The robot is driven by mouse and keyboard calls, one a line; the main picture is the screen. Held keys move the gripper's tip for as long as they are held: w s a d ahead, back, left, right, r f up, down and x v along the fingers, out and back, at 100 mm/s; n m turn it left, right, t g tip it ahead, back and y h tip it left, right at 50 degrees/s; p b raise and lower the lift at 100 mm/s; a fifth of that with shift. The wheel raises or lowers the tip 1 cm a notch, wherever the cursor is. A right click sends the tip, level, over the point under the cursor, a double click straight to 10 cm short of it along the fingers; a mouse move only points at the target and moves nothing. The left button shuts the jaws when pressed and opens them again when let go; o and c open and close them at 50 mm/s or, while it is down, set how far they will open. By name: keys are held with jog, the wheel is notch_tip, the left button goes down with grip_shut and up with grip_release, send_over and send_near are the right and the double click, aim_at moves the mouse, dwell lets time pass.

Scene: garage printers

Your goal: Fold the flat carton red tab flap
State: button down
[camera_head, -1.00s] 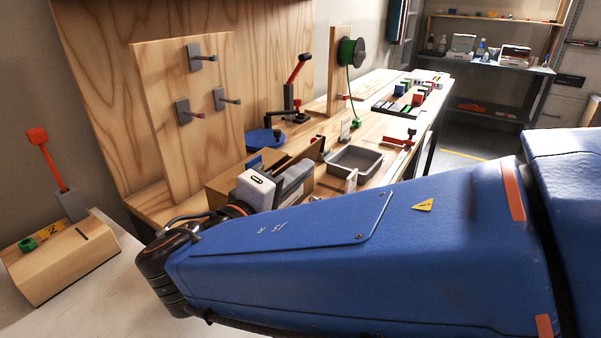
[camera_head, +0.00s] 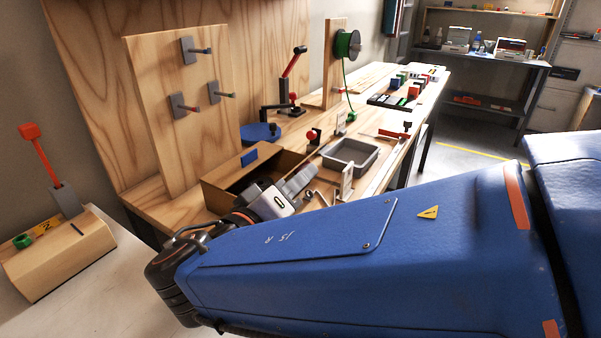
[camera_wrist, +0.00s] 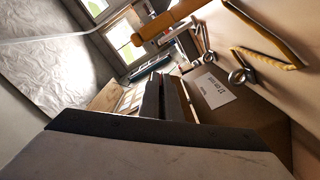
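The brown cardboard carton (camera_head: 217,191) stands on the wooden bench, open at the top with a dark inside. I cannot make out a red tab; my arm and gripper cover the carton's near side. My gripper (camera_head: 305,176) is at the carton's right end, tilted; I cannot tell whether it touches. In the wrist view its two dark fingers (camera_wrist: 164,98) lie close together with nothing visible between them. Brown cardboard-like surface (camera_wrist: 272,128) shows right of the fingers.
A grey tray (camera_head: 350,153) sits right of the carton. A peg board (camera_head: 160,110) stands behind left. A clamp-like red-handled tool (camera_head: 291,80) and a green spool (camera_head: 348,43) stand farther back. A white label (camera_wrist: 208,91) shows in the wrist view.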

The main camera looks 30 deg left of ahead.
jog(key=shift+f+m, duration=0.2)
jog(key=shift+m, duration=0.3)
jog(key=c, duration=2)
grip_release()
jog(key=shift+s, duration=0.15)
jog(key=s, duration=0.5)
jog(key=s+a, duration=0.1)
jog(key=s, duration=1.1)
jog(key=shift+a, duration=0.2)
